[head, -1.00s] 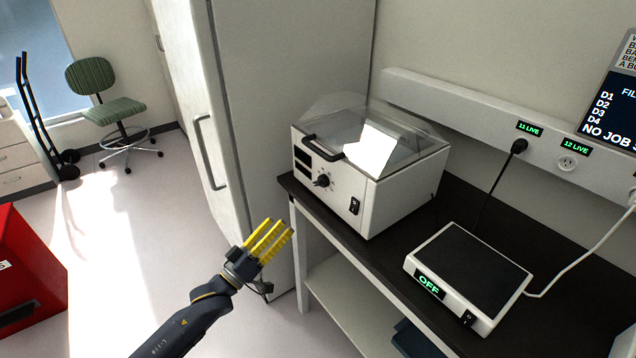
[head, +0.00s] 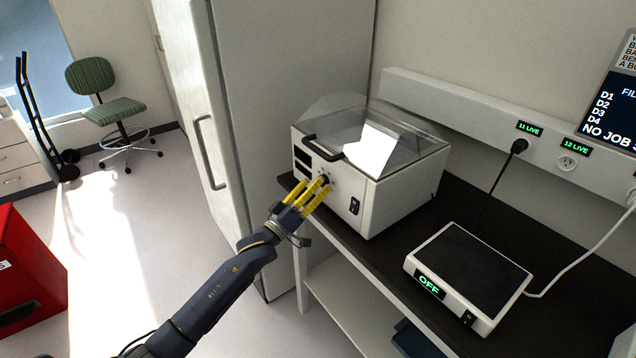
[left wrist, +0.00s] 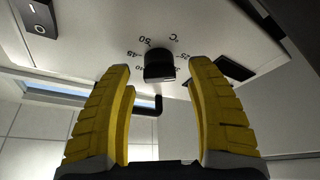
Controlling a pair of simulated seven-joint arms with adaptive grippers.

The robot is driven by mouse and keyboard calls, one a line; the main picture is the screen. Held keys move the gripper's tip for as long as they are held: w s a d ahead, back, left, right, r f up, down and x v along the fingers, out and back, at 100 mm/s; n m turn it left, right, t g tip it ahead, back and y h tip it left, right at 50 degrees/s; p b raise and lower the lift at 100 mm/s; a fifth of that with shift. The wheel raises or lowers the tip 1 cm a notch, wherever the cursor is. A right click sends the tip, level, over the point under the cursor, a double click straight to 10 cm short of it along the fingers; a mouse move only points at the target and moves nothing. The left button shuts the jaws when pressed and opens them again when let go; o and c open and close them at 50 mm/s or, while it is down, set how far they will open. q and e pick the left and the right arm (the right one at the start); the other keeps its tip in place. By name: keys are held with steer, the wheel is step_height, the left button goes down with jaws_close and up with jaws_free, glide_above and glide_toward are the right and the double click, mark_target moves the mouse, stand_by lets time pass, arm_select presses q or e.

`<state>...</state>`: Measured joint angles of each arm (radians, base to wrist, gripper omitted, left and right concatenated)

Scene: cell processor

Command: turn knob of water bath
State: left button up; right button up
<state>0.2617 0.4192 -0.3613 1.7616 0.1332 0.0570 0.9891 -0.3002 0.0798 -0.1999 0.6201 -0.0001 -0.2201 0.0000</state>
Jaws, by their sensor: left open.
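The water bath (head: 400,186) is a white box with a clear lid on the dark bench. Its black knob (head: 325,178) is on the front panel, partly hidden by my fingers in the head view. In the left wrist view the knob (left wrist: 159,66) shows with temperature numbers around it. My left gripper (head: 313,188) has yellow fingers and is right in front of the panel. In the left wrist view its fingers (left wrist: 160,85) are spread to either side of the knob, with clear gaps. I cannot tell how deep the fingertips reach. My right gripper is not in view.
A power switch (head: 354,206) is on the bath's front, right of the knob. A hot plate (head: 470,275) reading OFF sits on the bench (head: 385,245) to the right. A tall grey cabinet (head: 275,90) stands close on the left.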

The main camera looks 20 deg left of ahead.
arm_select(q)
steer(key=shift+x, duration=0.85)
steer(key=shift+c, duration=0.5)
steer(key=c, duration=1.1)
steer(key=shift+m, duration=0.4)
